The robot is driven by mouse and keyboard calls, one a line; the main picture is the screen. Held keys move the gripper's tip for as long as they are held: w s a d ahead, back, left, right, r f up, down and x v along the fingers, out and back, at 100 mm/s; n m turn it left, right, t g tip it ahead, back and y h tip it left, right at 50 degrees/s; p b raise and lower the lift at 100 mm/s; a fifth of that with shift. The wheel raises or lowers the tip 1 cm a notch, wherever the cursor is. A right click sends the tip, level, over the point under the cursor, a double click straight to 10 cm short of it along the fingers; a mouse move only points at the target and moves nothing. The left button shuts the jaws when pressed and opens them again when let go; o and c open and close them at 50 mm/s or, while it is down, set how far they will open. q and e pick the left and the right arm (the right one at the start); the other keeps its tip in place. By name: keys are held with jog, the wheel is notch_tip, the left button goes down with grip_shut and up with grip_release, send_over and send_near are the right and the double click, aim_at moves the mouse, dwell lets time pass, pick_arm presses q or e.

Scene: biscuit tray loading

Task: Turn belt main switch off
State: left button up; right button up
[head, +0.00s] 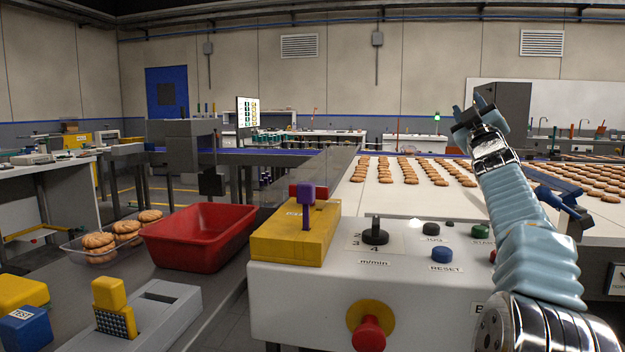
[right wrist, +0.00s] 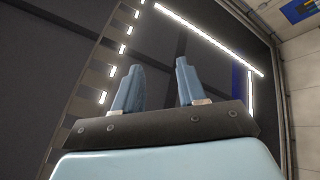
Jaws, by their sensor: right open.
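The control box (head: 300,300) stands in front of me in the head view. On its top left is a yellow switch housing (head: 290,245) with a purple lever (head: 306,205) standing upright and a red part behind it; I take this as the main switch, but no label for it is readable. My right gripper (head: 466,113) is raised high at the right, well above and apart from the box. In the right wrist view its two blue fingers (right wrist: 155,85) are spread with nothing between them, pointing up at the ceiling. My left gripper is not in view.
The box also carries a black speed knob (head: 375,233), a blue reset button (head: 442,255) and a red stop button (head: 369,335). A red bin (head: 200,238) and a clear tray (head: 75,245) of biscuits stand left. The belt (head: 395,200) carries rows of biscuits behind.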

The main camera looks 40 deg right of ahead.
jog(key=d+f+m+g+y+p, duration=0.15)
jog(key=d+f+m+g, duration=0.4)
jog(key=m, duration=0.95)
jog(key=w+a+f+m+y, duration=0.5)
jog(key=a+f+m+y, duration=0.3)
jog(key=w+a+r+m+y+p, duration=0.1)
jog(key=a+m+y, duration=0.2)
jog(key=a+y, duration=0.65)
jog(key=w+a+r+m+y+p, duration=0.15)
jog(key=a+y, duration=0.45)
jog(key=a, duration=0.6)
jog(key=shift+m+t, duration=0.35)
jog(key=shift+m, duration=0.1)
jog(key=x, duration=0.6)
jog(key=b+x, duration=0.1)
jog(key=x, duration=0.4)
jog(key=shift+a+f, duration=0.1)
jog(key=shift+a, duration=0.45)
jog(key=shift+w+a+f, duration=0.2)
jog(key=shift+w+a, duration=0.05)
jog(key=shift+w, duration=0.25)
